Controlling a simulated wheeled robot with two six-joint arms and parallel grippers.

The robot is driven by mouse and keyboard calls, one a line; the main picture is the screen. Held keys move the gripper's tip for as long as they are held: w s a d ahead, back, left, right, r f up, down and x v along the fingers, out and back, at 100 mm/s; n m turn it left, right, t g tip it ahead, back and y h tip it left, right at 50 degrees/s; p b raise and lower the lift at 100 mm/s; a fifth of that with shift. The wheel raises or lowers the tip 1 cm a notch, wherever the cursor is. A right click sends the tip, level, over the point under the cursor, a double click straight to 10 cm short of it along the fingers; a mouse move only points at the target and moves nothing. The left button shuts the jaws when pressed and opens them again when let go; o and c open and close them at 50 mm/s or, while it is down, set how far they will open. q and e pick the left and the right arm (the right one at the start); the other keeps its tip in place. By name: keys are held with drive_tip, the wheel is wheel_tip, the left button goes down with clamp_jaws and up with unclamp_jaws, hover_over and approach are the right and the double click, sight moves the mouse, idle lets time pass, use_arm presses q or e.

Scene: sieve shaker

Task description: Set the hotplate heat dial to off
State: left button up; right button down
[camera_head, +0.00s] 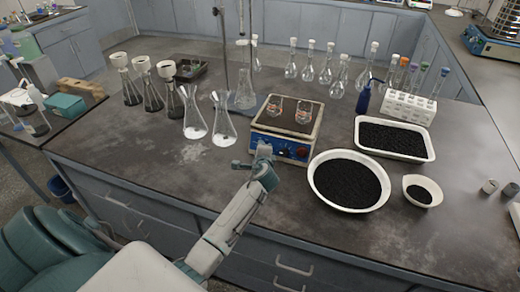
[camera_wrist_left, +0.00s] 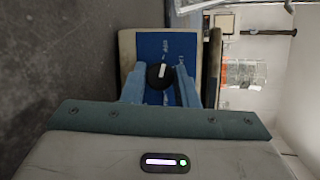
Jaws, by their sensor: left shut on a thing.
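The hotplate (camera_head: 287,112) stands on the bench with a blue front panel, which also shows in the left wrist view (camera_wrist_left: 178,44). My left gripper (camera_head: 262,150) is at the left part of this panel. In the left wrist view its two blue fingers (camera_wrist_left: 160,82) are on either side of a round black dial (camera_wrist_left: 160,77), shut on it. A white pointer mark on the dial runs up and down in that view. Gripper and arm hide this dial in the head view. A small red knob or light (camera_head: 302,153) shows further right on the panel. My right gripper is in neither view.
Two small glass beakers (camera_head: 303,112) stand on the hotplate top. Erlenmeyer flasks (camera_head: 194,115) stand to the left. A round white bowl (camera_head: 318,180) of black grains is close by on the right, with a white tray (camera_head: 428,157) behind it. The bench front left is clear.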

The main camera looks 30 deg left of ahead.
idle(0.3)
use_arm(q)
drive_tip(key=o, duration=1)
drive_tip(key=b+v, duration=0.1)
drive_tip(key=v, duration=0.9)
drive_tip(key=shift+s+d+r+b, duration=0.1)
drive_tip(key=shift+s+d+b, duration=0.15)
drive_tip(key=shift+b, duration=0.15)
